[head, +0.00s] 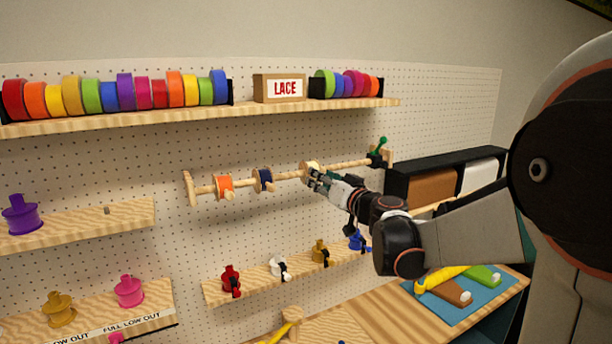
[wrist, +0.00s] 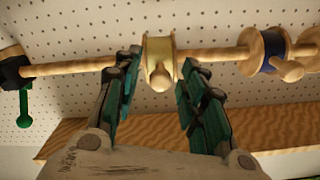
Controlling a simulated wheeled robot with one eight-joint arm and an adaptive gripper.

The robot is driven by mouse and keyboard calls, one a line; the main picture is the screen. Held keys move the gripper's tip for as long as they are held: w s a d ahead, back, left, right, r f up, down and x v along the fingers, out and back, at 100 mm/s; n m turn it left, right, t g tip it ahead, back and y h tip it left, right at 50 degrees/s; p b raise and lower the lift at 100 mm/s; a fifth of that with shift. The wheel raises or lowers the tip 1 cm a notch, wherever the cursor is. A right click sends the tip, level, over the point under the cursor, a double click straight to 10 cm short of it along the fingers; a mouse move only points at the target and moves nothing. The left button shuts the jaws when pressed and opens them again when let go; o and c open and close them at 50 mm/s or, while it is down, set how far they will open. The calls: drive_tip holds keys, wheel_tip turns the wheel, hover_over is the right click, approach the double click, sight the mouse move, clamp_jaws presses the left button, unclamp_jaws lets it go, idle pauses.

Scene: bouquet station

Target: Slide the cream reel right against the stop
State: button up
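The cream reel (head: 308,165) sits on a horizontal wooden rod (head: 289,176) on the pegboard; it also shows in the wrist view (wrist: 158,52). My gripper (head: 318,179) is at the reel, and in the wrist view its fingers (wrist: 160,64) stand on either side of it. Small gaps show between fingers and reel, so the gripper looks open. The black stop (head: 377,161) with a green lever is near the rod's right end, with bare rod between it and the reel. The wrist view is upside down, so the stop (wrist: 14,72) appears at left there.
A navy reel (head: 262,180) and an orange reel (head: 224,187) sit on the rod left of the cream one. An upper shelf (head: 200,116) holds ribbon rolls and a LACE box. A lower shelf (head: 290,276) holds several small spools. A black bin unit (head: 400,180) stands at right.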

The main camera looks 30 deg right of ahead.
drive_tip(key=shift+w, duration=0.25)
drive_tip(key=shift+s+r, duration=0.1)
clamp_jaws()
drive_tip(key=d+b, duration=0.2)
drive_tip(key=d, duration=1.2)
drive_tip(key=shift+w+d, duration=0.3)
drive_tip(key=shift+d, duration=0.1)
unclamp_jaws()
